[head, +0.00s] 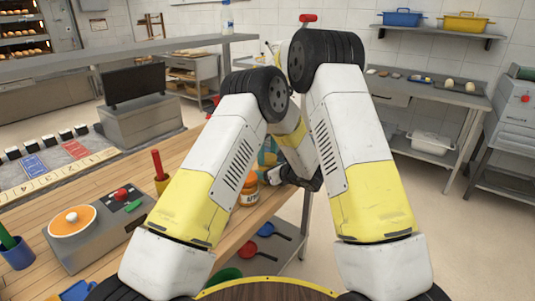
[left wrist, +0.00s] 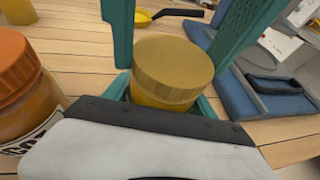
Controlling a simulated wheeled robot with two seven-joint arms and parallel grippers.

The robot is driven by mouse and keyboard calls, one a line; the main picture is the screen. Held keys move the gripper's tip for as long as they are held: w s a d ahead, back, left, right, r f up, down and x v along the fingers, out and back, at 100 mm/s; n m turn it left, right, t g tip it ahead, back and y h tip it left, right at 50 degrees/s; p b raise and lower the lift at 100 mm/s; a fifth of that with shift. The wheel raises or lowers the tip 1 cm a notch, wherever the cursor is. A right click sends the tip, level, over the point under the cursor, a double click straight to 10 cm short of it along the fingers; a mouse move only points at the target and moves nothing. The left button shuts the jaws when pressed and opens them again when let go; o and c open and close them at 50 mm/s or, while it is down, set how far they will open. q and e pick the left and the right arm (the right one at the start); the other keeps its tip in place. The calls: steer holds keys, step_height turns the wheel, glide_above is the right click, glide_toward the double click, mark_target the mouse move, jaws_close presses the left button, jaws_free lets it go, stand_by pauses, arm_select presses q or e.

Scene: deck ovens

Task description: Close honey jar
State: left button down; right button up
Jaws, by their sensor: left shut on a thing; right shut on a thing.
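The honey jar, with amber glass (left wrist: 160,98), stands close in front of my left wrist camera, mostly hidden by the gripper body. Its ribbed golden lid (left wrist: 174,66) sits level at the jar's top; whether it is screwed down I cannot tell. My left gripper (left wrist: 165,102) is shut on the jar's body, its teal fingers showing low on both sides. Teal fingers of my right gripper (left wrist: 172,50) come down from above, one on each side of the lid, and are shut on it. In the head view my arms hide most of this; only teal parts show.
A jar with an orange lid (left wrist: 22,62) stands close on the left; it also shows in the head view (head: 249,192). A yellow scoop (left wrist: 142,18) and a blue and grey item (left wrist: 245,92) lie nearby. The counter's edge runs close to the jars.

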steer(key=m, duration=0.3)
steer(key=o, duration=1.5)
steer(key=shift+o, duration=0.2)
steer(key=shift+r, duration=0.1)
steer(key=shift+r, duration=2.2)
